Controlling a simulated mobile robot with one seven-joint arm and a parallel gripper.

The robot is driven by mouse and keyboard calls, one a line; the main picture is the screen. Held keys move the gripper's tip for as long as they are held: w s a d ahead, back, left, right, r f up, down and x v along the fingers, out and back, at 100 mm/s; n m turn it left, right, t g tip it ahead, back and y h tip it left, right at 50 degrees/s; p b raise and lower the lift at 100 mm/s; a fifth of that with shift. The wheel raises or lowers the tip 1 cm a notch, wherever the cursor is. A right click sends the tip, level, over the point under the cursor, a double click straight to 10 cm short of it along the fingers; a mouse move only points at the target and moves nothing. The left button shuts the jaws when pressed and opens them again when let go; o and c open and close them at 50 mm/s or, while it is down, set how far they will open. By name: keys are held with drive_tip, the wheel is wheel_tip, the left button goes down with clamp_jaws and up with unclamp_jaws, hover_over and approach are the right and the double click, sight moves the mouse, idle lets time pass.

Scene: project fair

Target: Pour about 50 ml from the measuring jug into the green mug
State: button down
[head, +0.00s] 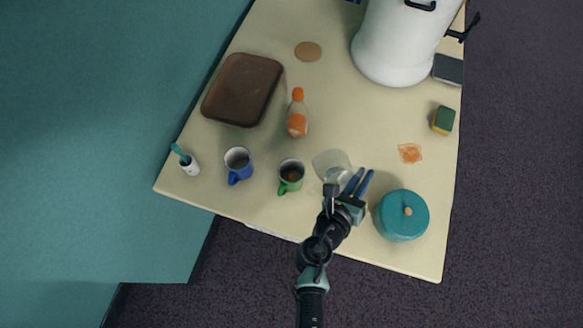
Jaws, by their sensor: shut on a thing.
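The clear measuring jug (328,161) is near the front edge of the table, just right of the green mug. My gripper (357,178) is at the jug's lower right side, with its blue fingers shut on it. The exact grip point is hard to make out. The jug looks tilted, but its liquid level and whether it touches the table cannot be told. The green mug (283,187) stands upright to the left of the jug, apart from it, with something dark brown inside.
A teal lidded pot (401,224) is close right of my gripper. An orange-capped bottle (297,114) and brown tray (242,90) are behind. An orange spill (410,153) lies right.

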drive_tip(key=shift+s+d+f+m, duration=0.1)
drive_tip(key=shift+d+f+m, duration=0.2)
drive_tip(key=shift+d+f, duration=0.1)
drive_tip(key=shift+s+d+f+m+t+y+b, duration=0.1)
drive_tip(key=shift+s+d+f+m+y+b, duration=0.2)
drive_tip(key=shift+d+f+m, duration=0.25)
drive_tip(key=shift+s+d+f+m+t+y+b, duration=0.1)
drive_tip(key=shift+d+f+m+y+b, duration=0.1)
drive_tip(key=shift+d+f+m+y, duration=0.25)
drive_tip(key=shift+s+d+f+m+t+y+b, duration=0.1)
drive_tip(key=shift+s+d+f+m+y+b, duration=0.2)
drive_tip(key=shift+d+f+m, duration=0.25)
drive_tip(key=shift+w+a, duration=0.15)
